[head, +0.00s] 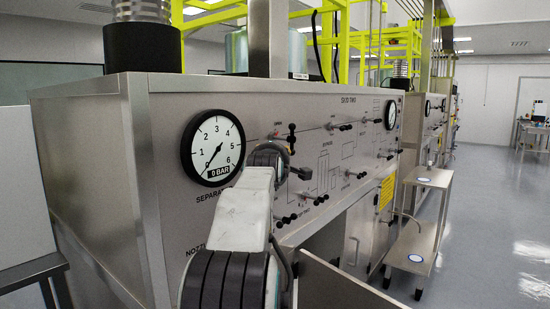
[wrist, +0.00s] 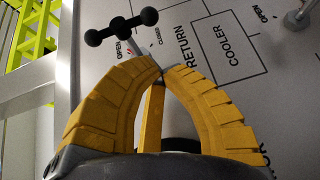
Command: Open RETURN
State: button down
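The RETURN valve handle (wrist: 122,28) is a black T-bar with round ends on a pale metal stem. It shows at the upper left of the wrist view, by small OPEN and CLOSED marks and the word RETURN (wrist: 187,46) on the panel. My gripper (wrist: 161,70) has yellow ribbed fingers with their tips drawn together. The tips are just below the handle in the picture, at the lower end of the stem. I cannot tell whether they touch it. In the head view my arm hides the gripper and part of the panel.
The grey panel (head: 345,115) carries several other black valve handles and a round pressure gauge (head: 212,148) near 0 BAR. A metal cart (head: 428,178) stands to the right. Open grey floor (head: 490,215) lies beyond it. A yellow frame (wrist: 38,35) shows at left in the wrist view.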

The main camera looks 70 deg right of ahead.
jog(key=b+v, duration=0.2)
jog(key=v, duration=0.6)
jog(key=shift+f, duration=0.25)
jog(key=shift+s, duration=0.1)
